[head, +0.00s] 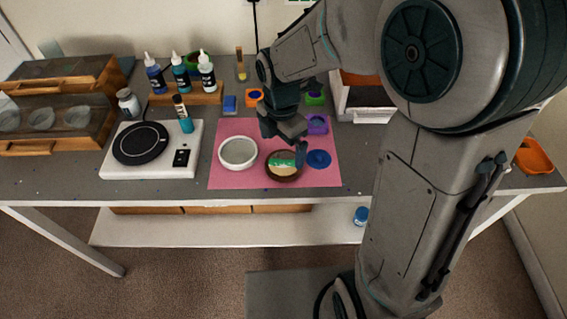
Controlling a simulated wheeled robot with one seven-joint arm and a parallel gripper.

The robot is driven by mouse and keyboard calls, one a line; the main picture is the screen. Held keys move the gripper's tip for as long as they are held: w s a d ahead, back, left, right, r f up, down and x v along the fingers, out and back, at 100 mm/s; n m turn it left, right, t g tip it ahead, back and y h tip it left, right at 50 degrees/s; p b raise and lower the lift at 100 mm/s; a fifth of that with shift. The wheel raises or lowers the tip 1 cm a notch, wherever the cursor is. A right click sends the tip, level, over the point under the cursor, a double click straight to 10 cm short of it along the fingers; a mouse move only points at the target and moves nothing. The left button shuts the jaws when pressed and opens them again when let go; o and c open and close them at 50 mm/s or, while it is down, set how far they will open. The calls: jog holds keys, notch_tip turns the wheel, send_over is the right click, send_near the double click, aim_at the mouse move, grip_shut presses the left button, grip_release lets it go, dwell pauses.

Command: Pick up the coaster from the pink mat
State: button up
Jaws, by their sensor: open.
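The pink mat (225,180) lies on the grey table. A round coaster (283,173) with a dark brown rim and a cream and green face lies near its front middle. A round white dish (238,152) is to its left and a flat blue disc (318,159) to its right. My gripper (288,138) is open and points down just behind and above the coaster in the picture. The exact gap between gripper and coaster is hard to tell. The gripper hides part of the mat.
Several bottles stand on a wooden rack (186,96) behind. Small coloured pieces, including a purple one (317,124), lie at the back.

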aim_at(282, 164)
jog(key=shift+f+p, duration=0.3)
jog(key=shift+f, duration=2.9)
jog(key=c, duration=0.8)
